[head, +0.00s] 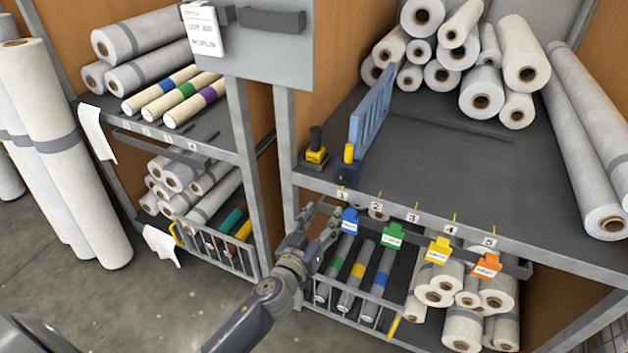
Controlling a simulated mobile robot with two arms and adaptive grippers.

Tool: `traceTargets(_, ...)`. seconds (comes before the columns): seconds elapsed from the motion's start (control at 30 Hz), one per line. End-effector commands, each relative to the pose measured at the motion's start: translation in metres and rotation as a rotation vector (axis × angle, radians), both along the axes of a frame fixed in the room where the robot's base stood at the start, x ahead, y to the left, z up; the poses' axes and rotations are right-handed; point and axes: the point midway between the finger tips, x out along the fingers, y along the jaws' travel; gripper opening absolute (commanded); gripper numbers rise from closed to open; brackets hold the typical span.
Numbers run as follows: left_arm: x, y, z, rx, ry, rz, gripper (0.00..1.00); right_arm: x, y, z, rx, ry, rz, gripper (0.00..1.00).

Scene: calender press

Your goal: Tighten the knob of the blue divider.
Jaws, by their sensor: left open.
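The blue divider (371,112) stands upright on the dark upper shelf, near its left side and close to the slot marked 1. A yellow knob (348,154) sits at its front end, near the shelf's front edge. Whether the knob is tight cannot be told. My left gripper (326,208) is open and empty, in front of and below the shelf edge, under the knob and apart from it. It is beside the blue tag on the lower rail. My right gripper is not in view.
A yellow-and-black tool (316,151) stands left of the knob. Blue, green, yellow and orange tags (438,250) hang along the lower rail. White rolls (525,68) are piled at the shelf's back; its middle is mostly clear around a dark bar (450,126).

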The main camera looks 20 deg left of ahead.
Motion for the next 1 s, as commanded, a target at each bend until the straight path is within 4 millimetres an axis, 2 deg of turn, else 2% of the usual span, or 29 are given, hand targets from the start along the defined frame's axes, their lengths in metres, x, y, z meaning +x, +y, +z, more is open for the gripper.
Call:
traceTargets(0.03, 0.001, -0.002, 0.015, -0.012, -0.031, -0.003, 0.51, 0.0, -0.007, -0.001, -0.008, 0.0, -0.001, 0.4)
traceTargets(0.07, 0.002, -0.003, 0.021, -0.018, -0.043, -0.004, 0.51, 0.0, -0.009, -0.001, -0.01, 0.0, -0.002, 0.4)
traceTargets(0.2, 0.01, -0.003, 0.032, -0.026, -0.063, -0.006, 0.51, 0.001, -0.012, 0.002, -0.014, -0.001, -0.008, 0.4)
traceTargets(0.7, 0.091, -0.006, 0.03, -0.025, -0.06, -0.004, 0.51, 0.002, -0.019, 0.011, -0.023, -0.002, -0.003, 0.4)
traceTargets(0.83, 0.104, -0.007, 0.03, -0.026, -0.06, -0.005, 0.51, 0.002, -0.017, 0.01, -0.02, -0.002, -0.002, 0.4)
traceTargets(1.0, 0.11, -0.007, 0.029, -0.026, -0.059, -0.005, 0.51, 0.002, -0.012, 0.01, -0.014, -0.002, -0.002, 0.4)
